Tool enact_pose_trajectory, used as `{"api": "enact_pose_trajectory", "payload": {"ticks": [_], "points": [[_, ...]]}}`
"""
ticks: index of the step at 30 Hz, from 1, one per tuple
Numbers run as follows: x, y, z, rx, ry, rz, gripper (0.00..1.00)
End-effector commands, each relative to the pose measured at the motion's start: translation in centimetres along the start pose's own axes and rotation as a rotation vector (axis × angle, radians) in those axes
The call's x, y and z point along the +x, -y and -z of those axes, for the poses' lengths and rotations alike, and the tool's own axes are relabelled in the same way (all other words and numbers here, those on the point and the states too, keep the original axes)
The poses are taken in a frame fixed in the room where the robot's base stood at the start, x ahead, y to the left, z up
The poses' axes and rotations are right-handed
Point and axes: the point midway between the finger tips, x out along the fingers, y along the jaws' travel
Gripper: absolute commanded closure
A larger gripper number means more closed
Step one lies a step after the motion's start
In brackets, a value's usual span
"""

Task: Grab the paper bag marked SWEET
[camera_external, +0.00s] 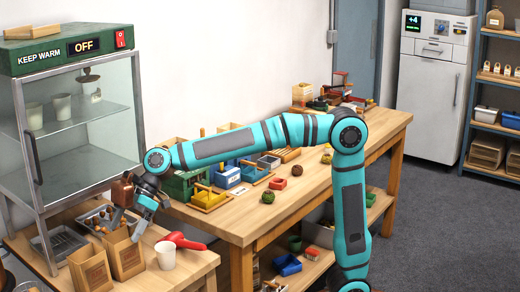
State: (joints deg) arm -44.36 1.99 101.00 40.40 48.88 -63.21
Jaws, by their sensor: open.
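Two open-topped brown paper bags stand side by side on the low wooden table at the lower left: a left bag (91,270) and a right bag (124,258). Each has a dark reddish mark on its front, too small to read, so I cannot tell which is marked SWEET. My gripper (130,222) is open and points down just above and behind the right bag's top. I see nothing held between its fingers. Whether a finger touches the bag cannot be told.
A white cup (166,255) and a red scoop (181,240) stand close right of the bags. A metal tray (60,246) lies behind them. The keep-warm cabinet (75,125) rises at the left. The long workbench (245,232) holds several small bins.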

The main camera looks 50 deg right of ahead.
Motion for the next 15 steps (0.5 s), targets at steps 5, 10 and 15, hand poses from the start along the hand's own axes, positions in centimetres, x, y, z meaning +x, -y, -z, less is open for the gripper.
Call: {"api": "enact_pose_trajectory", "payload": {"ticks": [5,10,15], "points": [[2.5,0.5,-0.1,0.0,0.002,0.002,0.15],[4.0,0.4,-0.1,0.0,0.002,0.0,0.15],[4.1,0.4,-0.1,0.0,0.001,-0.001,0.15]]}}
